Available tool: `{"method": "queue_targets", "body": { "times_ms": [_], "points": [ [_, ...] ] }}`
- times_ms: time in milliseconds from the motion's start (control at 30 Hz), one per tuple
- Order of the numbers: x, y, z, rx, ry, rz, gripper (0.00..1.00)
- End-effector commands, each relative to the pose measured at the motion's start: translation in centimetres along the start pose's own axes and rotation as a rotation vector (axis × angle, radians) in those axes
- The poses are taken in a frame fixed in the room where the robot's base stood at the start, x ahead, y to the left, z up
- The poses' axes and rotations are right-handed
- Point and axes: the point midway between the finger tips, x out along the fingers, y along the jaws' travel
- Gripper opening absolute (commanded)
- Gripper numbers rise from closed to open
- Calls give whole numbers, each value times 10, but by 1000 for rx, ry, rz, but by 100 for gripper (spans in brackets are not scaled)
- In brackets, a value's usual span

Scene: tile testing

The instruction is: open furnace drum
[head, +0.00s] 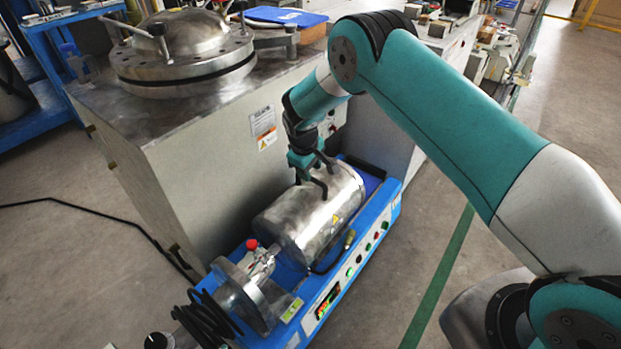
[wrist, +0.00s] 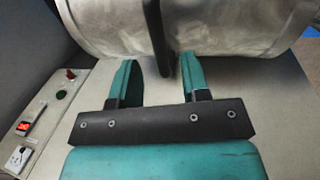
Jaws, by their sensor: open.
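The furnace drum (head: 305,222) is a silver metal cylinder lying on its side on a blue bench unit. It also fills the top of the wrist view (wrist: 225,30). It looks closed, with no visible gap. My gripper (head: 314,178) is just above the drum, pointing down at its top near the far end. In the wrist view my gripper (wrist: 161,68) has its two teal fingers apart. A dark bar (wrist: 155,30), perhaps the drum's handle, comes down across the drum between the fingertips. I cannot tell whether the fingers touch it.
The blue bench unit (head: 355,252) has buttons and a small display along its front. A red-knobbed valve and metal flange (head: 240,295) stand at the drum's near end. A large grey cabinet (head: 200,150) stands close behind. Open floor (head: 440,225) lies to the right.

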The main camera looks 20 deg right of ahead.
Motion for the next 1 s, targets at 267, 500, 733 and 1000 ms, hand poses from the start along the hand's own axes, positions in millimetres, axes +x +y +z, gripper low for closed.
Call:
{"method": "queue_targets", "body": {
  "times_ms": [267, 500, 733, 1000],
  "points": [
    [30, 0, 0, 0, 1, 0, 42],
    [32, 0, 0, 0, 1, 0, 42],
    [32, 0, 0, 0, 0, 0, 8],
    [33, 1, 0, 1, 0, 0, 0]
  ]
}}
